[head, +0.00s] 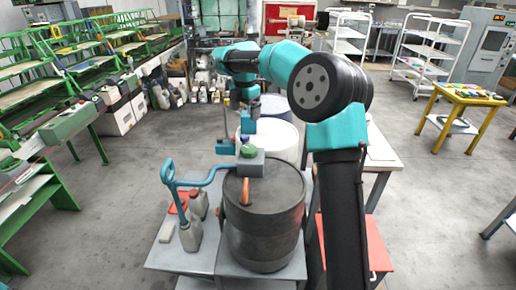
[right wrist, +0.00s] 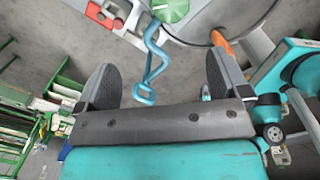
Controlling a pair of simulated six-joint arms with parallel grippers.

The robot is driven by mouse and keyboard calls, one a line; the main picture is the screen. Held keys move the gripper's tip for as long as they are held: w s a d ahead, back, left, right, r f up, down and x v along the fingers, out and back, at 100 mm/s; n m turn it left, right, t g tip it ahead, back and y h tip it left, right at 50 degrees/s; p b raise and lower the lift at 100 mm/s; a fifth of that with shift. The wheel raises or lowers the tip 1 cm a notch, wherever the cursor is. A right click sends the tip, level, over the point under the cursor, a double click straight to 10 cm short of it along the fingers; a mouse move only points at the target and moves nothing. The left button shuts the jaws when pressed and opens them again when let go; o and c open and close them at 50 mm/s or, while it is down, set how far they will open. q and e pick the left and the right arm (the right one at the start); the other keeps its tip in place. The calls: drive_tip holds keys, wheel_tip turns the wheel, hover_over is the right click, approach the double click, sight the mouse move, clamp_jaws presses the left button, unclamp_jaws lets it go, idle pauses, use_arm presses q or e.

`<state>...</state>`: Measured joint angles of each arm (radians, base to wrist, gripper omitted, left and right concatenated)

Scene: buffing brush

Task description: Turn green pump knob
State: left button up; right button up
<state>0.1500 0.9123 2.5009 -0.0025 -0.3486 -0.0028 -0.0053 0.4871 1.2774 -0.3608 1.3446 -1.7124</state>
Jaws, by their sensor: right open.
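The green pump knob (head: 248,150) sits on a grey pump block (head: 252,165) on top of a dark drum (head: 265,225). In the right wrist view the knob (right wrist: 170,10) is at the top edge, partly cut off. A blue bent pump pipe (head: 202,182) runs left from the block. It also shows in the right wrist view (right wrist: 152,62), between the fingers in the picture. My right gripper (right wrist: 160,66) is open and empty, its fingers wide apart. In the head view it hangs just above and behind the knob. My left gripper is not in view.
An orange curved handle (head: 245,192) is on the drum lid. A white drum (head: 270,138) stands behind.

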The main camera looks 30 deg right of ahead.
sight(250, 148)
drive_tip(key=shift+s+d+r+g, duration=0.35)
drive_tip(key=shift+d+r, duration=0.2)
drive_tip(key=shift+r, duration=0.2)
wheel_tip(250, 148, down, 17)
drive_tip(key=shift+f, duration=0.2)
idle(0.3)
drive_tip(key=shift+c, duration=0.4)
drive_tip(key=c, duration=0.8)
drive_tip(key=shift+c, duration=0.2)
drive_tip(key=shift+m, duration=0.3)
